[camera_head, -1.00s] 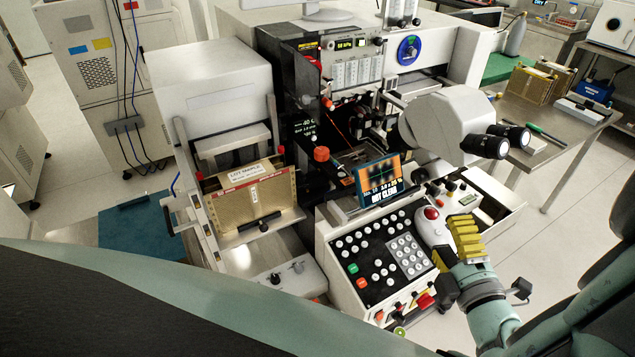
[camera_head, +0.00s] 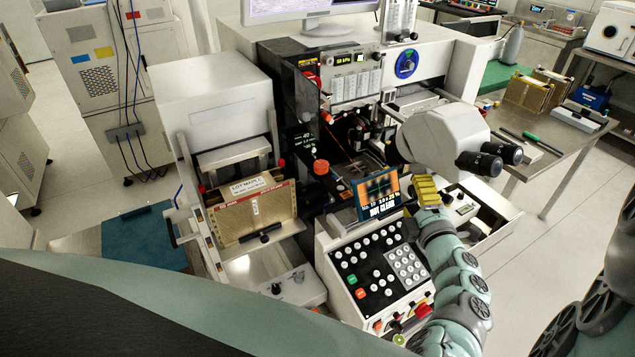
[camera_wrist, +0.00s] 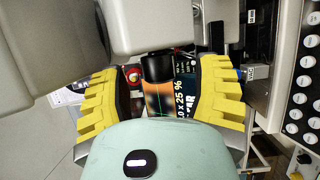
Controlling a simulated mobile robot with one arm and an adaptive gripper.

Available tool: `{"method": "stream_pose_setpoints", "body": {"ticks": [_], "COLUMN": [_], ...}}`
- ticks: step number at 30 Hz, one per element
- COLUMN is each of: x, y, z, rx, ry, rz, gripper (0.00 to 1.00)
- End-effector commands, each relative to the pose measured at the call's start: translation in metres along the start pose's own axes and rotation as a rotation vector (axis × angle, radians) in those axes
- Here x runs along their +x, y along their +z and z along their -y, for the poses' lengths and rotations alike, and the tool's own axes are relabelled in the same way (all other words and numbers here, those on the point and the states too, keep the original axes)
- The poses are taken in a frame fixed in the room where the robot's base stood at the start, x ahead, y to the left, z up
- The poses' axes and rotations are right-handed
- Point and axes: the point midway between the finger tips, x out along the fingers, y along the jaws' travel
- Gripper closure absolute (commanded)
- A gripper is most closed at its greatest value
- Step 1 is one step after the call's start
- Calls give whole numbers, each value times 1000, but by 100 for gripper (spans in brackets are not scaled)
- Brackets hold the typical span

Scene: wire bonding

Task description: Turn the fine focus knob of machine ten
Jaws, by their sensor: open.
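Machine ten is the wire bonder with a button panel (camera_head: 385,275), a small screen (camera_head: 378,195) and a grey microscope head (camera_head: 440,135). My gripper (camera_head: 427,188) is just right of the screen, below the eyepieces. In the wrist view its yellow ribbed fingers (camera_wrist: 162,72) are spread apart. A dark cylinder (camera_wrist: 157,68) shows between them, in front of the screen (camera_wrist: 178,100). I cannot tell whether it is the fine focus knob or an eyepiece, or how near it is. No contact is visible. No knob is clearly labelled as fine focus.
The black eyepieces (camera_head: 480,163) overhang close to my gripper's right. A red round control (camera_wrist: 132,75) shows near the left finger in the wrist view. An open drawer (camera_head: 490,205) is to the right. A gold-coloured box (camera_head: 250,212) stands at the machine's left.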

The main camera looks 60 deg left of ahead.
Motion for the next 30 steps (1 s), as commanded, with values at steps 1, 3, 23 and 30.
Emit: {"method": "stream_pose_setpoints", "body": {"ticks": [1,3,23,30], "x": [3,5,5,5], "y": [-2,-2,-1,-1], "z": [0,0,0,0], "rx": [0,-1,-1,-1], "ry": [0,0,0,-1], "rz": [-6,-6,-3,-2], "gripper": [36,36,71,96]}}
